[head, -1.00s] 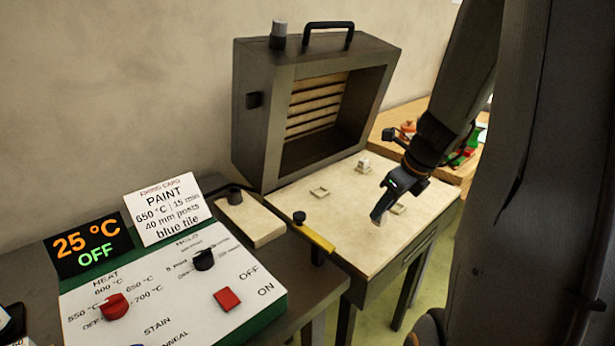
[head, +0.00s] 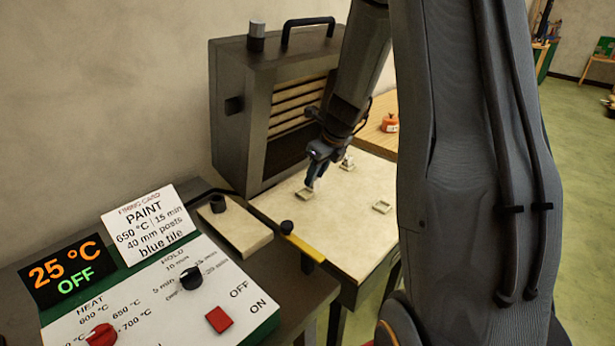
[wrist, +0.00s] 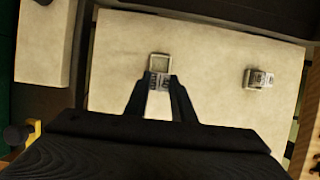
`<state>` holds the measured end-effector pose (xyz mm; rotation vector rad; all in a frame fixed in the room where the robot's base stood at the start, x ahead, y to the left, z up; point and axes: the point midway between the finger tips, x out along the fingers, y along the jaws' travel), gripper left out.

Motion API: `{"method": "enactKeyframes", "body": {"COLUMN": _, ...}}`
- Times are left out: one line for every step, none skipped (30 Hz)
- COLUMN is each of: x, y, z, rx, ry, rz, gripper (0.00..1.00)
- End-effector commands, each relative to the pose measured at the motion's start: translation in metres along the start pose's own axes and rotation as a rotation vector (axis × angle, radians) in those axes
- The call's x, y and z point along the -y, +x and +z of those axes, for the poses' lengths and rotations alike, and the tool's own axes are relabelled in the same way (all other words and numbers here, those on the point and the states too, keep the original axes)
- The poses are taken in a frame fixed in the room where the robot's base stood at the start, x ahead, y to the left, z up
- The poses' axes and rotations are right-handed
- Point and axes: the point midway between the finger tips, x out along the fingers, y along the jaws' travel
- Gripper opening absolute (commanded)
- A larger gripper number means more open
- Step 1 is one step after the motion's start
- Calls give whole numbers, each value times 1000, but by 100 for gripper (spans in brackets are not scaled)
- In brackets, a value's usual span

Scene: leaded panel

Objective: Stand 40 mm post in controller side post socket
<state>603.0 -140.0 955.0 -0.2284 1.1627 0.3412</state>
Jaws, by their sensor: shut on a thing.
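My gripper (head: 316,178) is shut on a pale post, which hangs below the fingertips and is mostly hidden by them in the head view. In the wrist view the post (wrist: 158,104) sits between the two fingers, with dark printing near one end. The controller side post socket (head: 306,194), a small square cream frame, is empty on the pale kiln floor. It shows just beyond the post in the wrist view (wrist: 160,62). The post looks close to this socket but not inside it; the exact gap is unclear.
Another pale post (wrist: 258,79) stands in a socket to the right. A further empty socket (head: 381,207) lies nearer the front right. The dark kiln hood (head: 262,120) rises behind the floor. A yellow bar with a black knob (head: 287,227) lies at the left front edge.

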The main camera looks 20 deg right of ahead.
Motion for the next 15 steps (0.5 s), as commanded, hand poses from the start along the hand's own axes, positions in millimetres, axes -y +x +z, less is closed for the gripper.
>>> {"method": "enactKeyframes", "body": {"x": -2, "y": 3, "z": 10, "rx": -1, "ry": -4, "rz": 2, "gripper": 0}}
{"method": "enactKeyframes", "body": {"x": -2, "y": 5, "z": 15, "rx": -1, "ry": -5, "rz": 2, "gripper": 0}}
{"method": "enactKeyframes", "body": {"x": -1, "y": 7, "z": 20, "rx": -1, "ry": -4, "rz": 1, "gripper": 0}}
{"method": "enactKeyframes", "body": {"x": -1, "y": 8, "z": 23, "rx": -1, "ry": -3, "rz": 1, "gripper": 0}}
{"method": "enactKeyframes", "body": {"x": -1, "y": 10, "z": 26, "rx": 0, "ry": -3, "rz": 1, "gripper": 0}}
{"method": "enactKeyframes", "body": {"x": -1, "y": 11, "z": 28, "rx": 0, "ry": -3, "rz": 1, "gripper": 0}}
{"method": "enactKeyframes", "body": {"x": -1, "y": 12, "z": 29, "rx": 0, "ry": -2, "rz": 1, "gripper": 0}}
{"method": "enactKeyframes", "body": {"x": -1, "y": 13, "z": 30, "rx": -1, "ry": -1, "rz": 1, "gripper": 0}}
{"method": "enactKeyframes", "body": {"x": -1, "y": 16, "z": 29, "rx": -2, "ry": -1, "rz": 2, "gripper": 0}}
{"method": "enactKeyframes", "body": {"x": -1, "y": 19, "z": 28, "rx": -2, "ry": -1, "rz": 2, "gripper": 0}}
{"method": "enactKeyframes", "body": {"x": -2, "y": 23, "z": 26, "rx": -3, "ry": 0, "rz": 3, "gripper": 0}}
{"method": "enactKeyframes", "body": {"x": -2, "y": 28, "z": 23, "rx": -4, "ry": 1, "rz": 4, "gripper": 0}}
{"method": "enactKeyframes", "body": {"x": -2, "y": 32, "z": 21, "rx": -4, "ry": 1, "rz": 3, "gripper": 0}}
{"method": "enactKeyframes", "body": {"x": -1, "y": 36, "z": 20, "rx": -3, "ry": 1, "rz": 2, "gripper": 0}}
{"method": "enactKeyframes", "body": {"x": -1, "y": 40, "z": 18, "rx": -3, "ry": 1, "rz": 2, "gripper": 0}}
